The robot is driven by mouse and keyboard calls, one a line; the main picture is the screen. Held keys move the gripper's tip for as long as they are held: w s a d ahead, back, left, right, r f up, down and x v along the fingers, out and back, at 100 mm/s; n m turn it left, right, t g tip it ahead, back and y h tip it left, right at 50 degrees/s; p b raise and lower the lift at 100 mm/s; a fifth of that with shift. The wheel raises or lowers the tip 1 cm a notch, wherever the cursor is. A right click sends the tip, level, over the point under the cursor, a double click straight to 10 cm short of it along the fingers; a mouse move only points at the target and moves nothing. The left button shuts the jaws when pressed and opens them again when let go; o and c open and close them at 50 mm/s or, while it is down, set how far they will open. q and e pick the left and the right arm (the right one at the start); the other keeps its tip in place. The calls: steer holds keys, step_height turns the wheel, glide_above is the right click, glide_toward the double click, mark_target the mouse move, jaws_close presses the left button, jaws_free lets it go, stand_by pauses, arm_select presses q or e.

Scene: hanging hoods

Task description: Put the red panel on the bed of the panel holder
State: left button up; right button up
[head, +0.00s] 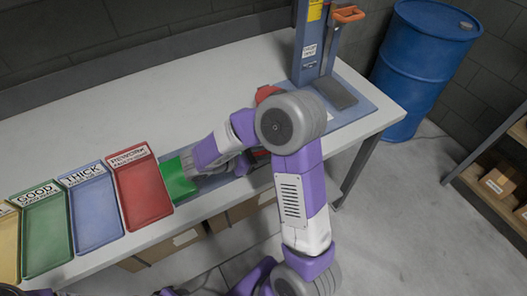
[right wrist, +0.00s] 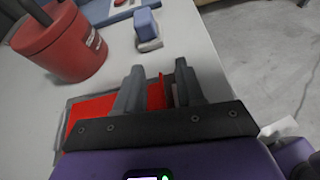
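My right arm reaches over the table in the head view, its elbow and forearm covering much of the work spot. My right gripper (right wrist: 160,78) points toward the blue press; its two grey fingers stand apart. A flat red surface (right wrist: 92,112), apparently the red panel, lies to the left of and under the fingers, in a dark grey frame (right wrist: 68,125) that may be the panel holder. A thin red upright edge (right wrist: 162,92) shows between the fingers, with a gap to the right finger. I cannot tell whether it belongs to the panel. My left gripper is not in view.
Yellow, green, blue and red trays (head: 143,192) line the table's left side. A green panel (head: 178,180) lies beside my right wrist. A red container (right wrist: 62,45) and blue block (right wrist: 147,25) stand ahead of the gripper. The blue press (head: 312,50) and barrel (head: 418,65) are right.

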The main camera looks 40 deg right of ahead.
steer(key=shift+a, duration=0.1)
steer(key=p+v, duration=0.2)
steer(key=v, duration=0.4)
steer(key=shift+w+a+r, duration=0.1)
steer(key=shift+w+r, duration=0.05)
steer(key=shift+w+a+r, duration=0.1)
steer(key=shift+a+r, duration=0.1)
steer(key=shift+a, duration=0.25)
